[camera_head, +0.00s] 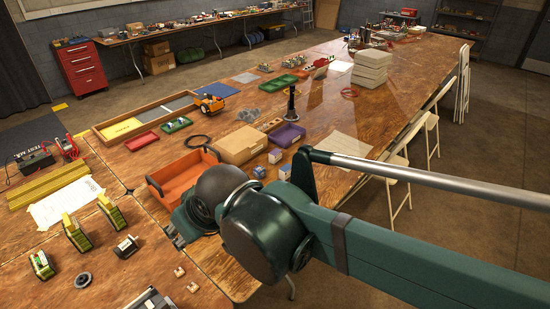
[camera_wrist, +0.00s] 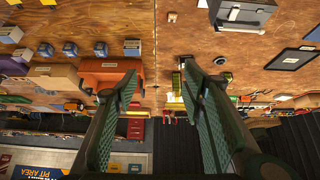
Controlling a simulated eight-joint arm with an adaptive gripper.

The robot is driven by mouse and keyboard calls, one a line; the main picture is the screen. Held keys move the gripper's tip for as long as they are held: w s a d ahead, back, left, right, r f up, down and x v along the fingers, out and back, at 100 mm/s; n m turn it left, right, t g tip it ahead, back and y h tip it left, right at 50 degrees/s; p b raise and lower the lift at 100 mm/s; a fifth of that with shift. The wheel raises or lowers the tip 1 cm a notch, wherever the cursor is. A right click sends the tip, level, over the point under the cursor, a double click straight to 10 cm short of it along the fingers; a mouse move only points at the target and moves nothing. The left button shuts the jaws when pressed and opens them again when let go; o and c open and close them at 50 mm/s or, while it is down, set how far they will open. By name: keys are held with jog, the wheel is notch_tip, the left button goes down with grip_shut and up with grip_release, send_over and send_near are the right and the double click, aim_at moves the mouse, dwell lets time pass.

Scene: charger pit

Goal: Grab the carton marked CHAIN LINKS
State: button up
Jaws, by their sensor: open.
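Small blue-and-white cartons stand on the wooden table, including one carton (camera_head: 258,172) and another carton (camera_head: 284,173) right of the orange tray. Small cartons also show in the wrist view, one (camera_wrist: 70,48) and another (camera_wrist: 132,47) among them. Their lettering is too small to read, so I cannot tell which is marked CHAIN LINKS. My gripper (camera_wrist: 160,72) is open and empty, with its two green-padded fingers wide apart above the table. In the head view my arm hides most of it, near the orange tray's front side.
An orange tray (camera_head: 170,184) and a tan box (camera_head: 240,146) stand beside the cartons. Yellow-green blocks (camera_head: 76,236) and a paper sheet (camera_head: 66,203) lie at left. The wrist view shows a grey metal box (camera_wrist: 240,16) and a dark flat panel (camera_wrist: 290,57). Folding chairs line the right edge.

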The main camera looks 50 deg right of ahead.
jog(key=w+d+r+n+g+h, duration=0.3)
jog(key=w+d+n, duration=0.5)
jog(key=w+d, duration=1.2)
jog(key=n+g+y+p, duration=0.15)
jog(key=n+g, duration=0.25)
jog(key=n, duration=0.7)
send_over(273, 153)
notch_tip(273, 153, down, 24)
jog(key=shift+a+f, duration=0.15)
jog(key=shift+f, duration=0.1)
jog(key=shift+d+f, duration=0.2)
jog(key=shift+f, duration=0.1)
